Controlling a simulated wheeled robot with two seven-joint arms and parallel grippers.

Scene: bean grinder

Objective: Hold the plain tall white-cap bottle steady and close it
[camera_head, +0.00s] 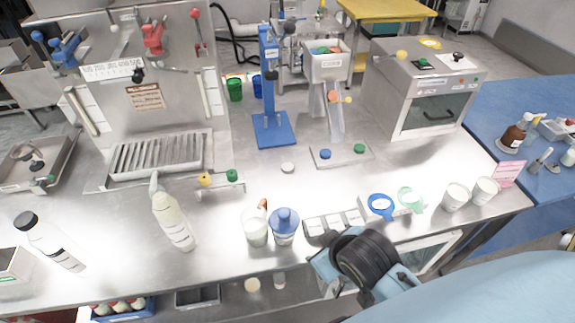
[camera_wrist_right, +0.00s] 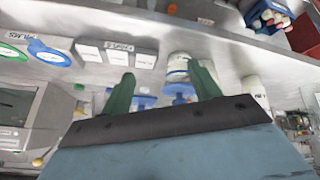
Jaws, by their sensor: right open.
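A pale, tall bottle with a whitish narrow top (camera_head: 173,218) stands tilted-looking on the steel bench in the head view. Another tall white bottle with a black cap (camera_head: 50,242) is at the far left. A small round white disc (camera_head: 287,167), possibly a loose cap, lies on the bench; I cannot tell which bottle it fits. My right gripper (camera_wrist_right: 162,75) is open and empty, its two green fingers apart, with jars beyond them. In the head view my right wrist is at the front edge, its fingers hidden. My left gripper is in neither view.
A white jar (camera_head: 255,230) and a blue-lidded jar (camera_head: 284,226) stand near the front edge. Right of them are labelled tiles (camera_head: 333,221), a blue ring (camera_head: 381,206) and two white cups (camera_head: 456,197). A blue stand (camera_head: 273,128) and steel machines fill the back.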

